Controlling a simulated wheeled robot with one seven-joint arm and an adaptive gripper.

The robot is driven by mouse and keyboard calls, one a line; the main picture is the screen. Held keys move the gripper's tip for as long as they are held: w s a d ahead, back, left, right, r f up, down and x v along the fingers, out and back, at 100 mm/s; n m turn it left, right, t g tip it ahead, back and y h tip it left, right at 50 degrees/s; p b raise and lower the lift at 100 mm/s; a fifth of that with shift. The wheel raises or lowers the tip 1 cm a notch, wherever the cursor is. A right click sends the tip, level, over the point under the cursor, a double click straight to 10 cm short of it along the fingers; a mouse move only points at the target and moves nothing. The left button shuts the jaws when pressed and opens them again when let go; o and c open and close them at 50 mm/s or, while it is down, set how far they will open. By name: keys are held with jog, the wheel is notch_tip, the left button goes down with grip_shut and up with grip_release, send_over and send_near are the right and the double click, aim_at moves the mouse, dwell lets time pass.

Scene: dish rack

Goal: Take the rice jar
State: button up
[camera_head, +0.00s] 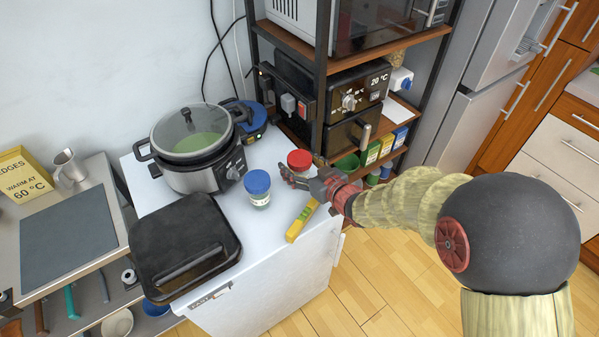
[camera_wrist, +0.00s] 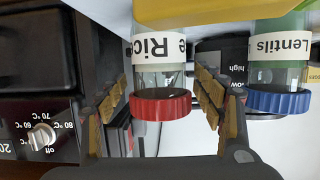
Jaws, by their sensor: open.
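The rice jar (camera_head: 299,160) has a red lid and stands at the right edge of the white counter top. In the wrist view, which looks upside down, the jar's "Rice" label and red lid (camera_wrist: 160,107) show between my fingers. My gripper (camera_head: 290,178) is open with one finger on each side of the jar. Whether the fingers touch the glass, I cannot tell. In the head view my gripper hides the jar's lower part.
A lentils jar with a blue lid (camera_head: 257,183) stands just left of my gripper, close to it. A yellow object (camera_head: 301,221) lies in front. A lidded cooker (camera_head: 196,145) and a black grill (camera_head: 184,245) fill the left. A shelf rack (camera_head: 321,70) stands behind.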

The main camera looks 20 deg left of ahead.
jog(key=shift+c, duration=0.3)
jog(key=c, duration=1.5)
jog(key=shift+c, duration=0.7)
